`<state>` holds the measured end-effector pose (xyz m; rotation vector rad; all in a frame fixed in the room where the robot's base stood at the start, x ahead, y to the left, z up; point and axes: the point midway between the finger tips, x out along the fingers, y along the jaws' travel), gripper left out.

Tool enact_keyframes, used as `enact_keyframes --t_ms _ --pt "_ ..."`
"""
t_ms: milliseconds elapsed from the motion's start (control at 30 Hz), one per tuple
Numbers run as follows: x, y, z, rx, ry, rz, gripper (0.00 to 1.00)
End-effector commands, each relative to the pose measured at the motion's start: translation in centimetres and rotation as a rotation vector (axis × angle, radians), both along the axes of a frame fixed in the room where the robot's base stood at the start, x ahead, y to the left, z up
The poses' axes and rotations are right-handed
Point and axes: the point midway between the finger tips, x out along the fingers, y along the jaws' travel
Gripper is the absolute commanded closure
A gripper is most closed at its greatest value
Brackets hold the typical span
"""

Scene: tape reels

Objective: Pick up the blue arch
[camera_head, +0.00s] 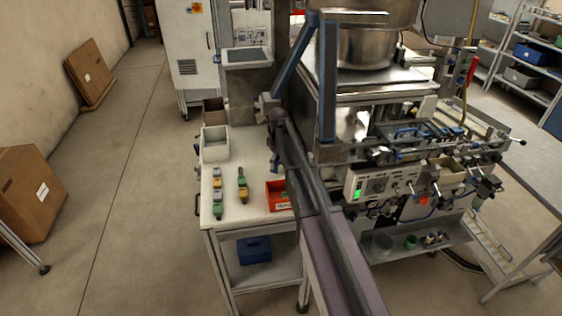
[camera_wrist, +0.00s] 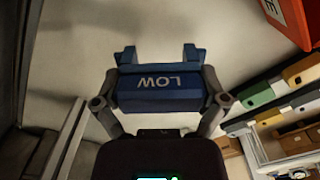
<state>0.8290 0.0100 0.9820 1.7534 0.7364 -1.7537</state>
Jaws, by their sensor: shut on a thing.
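The blue arch (camera_wrist: 160,88) is in the middle of the wrist view. It is a blue block with two short prongs at its top edge and the white word "LOW" on its face, upside down in this view. My gripper (camera_wrist: 160,78) is shut on it, with one grey finger against each side. A pale surface lies behind the arch; I cannot tell how far away it is.
A red bin (camera_head: 279,196) stands on the table beside my arm. Rows of green and yellow blocks (camera_head: 217,190) lie left of it, with a light grey bin (camera_head: 215,143) behind. A large machine (camera_head: 385,185) stands close on the right. Floor left of the table is open.

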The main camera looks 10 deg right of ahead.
Motion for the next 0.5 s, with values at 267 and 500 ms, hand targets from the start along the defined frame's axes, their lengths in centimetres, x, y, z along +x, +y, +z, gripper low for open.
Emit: enact_keyframes --t_ms 267,500 --pt "0.0 0.0 3.5 0.000 0.000 0.000 0.57" --pt "0.0 0.0 5.9 0.000 0.000 0.000 0.57"
